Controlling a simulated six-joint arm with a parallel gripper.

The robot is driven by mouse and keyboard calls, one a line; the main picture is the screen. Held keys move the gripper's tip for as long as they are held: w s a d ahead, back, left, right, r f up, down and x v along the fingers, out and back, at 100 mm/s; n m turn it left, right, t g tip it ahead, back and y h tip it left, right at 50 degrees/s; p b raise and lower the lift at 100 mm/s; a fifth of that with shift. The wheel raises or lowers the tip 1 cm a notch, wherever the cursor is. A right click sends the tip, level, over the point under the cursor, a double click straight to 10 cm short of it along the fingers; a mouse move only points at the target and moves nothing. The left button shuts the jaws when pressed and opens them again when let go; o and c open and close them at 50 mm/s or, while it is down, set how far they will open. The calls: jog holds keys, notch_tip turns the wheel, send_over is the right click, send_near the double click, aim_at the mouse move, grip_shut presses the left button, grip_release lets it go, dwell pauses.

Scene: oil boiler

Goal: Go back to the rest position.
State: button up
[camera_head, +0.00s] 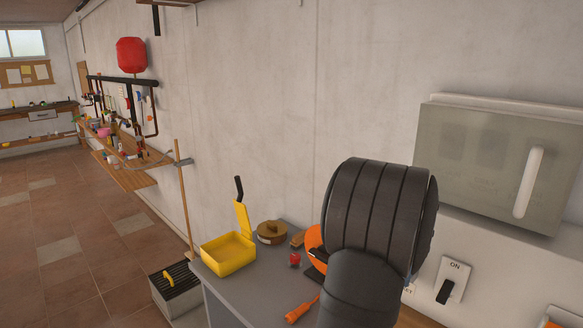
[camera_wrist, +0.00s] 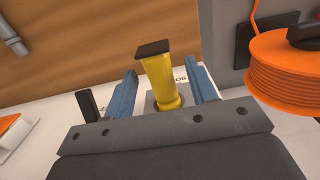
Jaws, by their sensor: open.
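In the wrist view my gripper (camera_wrist: 162,72) is open, with its two blue fingers apart. A yellow post with a flat dark top (camera_wrist: 162,85) stands between the fingers. A gap shows on its right side, and I cannot tell whether either finger touches it. Its base sits by a white surface with dark letters, partly hidden by the gripper body. In the head view my dark arm covers the right middle of the picture, and the gripper itself is hidden behind it.
A grey bench holds a yellow tray (camera_head: 229,255), a brown round lid (camera_head: 271,232), a red ball (camera_head: 295,259) and an orange screwdriver (camera_head: 301,310). An orange cable reel (camera_wrist: 291,72) is right of the gripper. A grey wall box (camera_head: 490,160) and ON switch (camera_head: 453,281) are at right.

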jog(key=s+a, duration=0.4)
jog(key=s, duration=0.1)
jog(key=shift+s+a, duration=0.3)
jog(key=shift+a, duration=0.05)
jog(key=shift+o, duration=0.2)
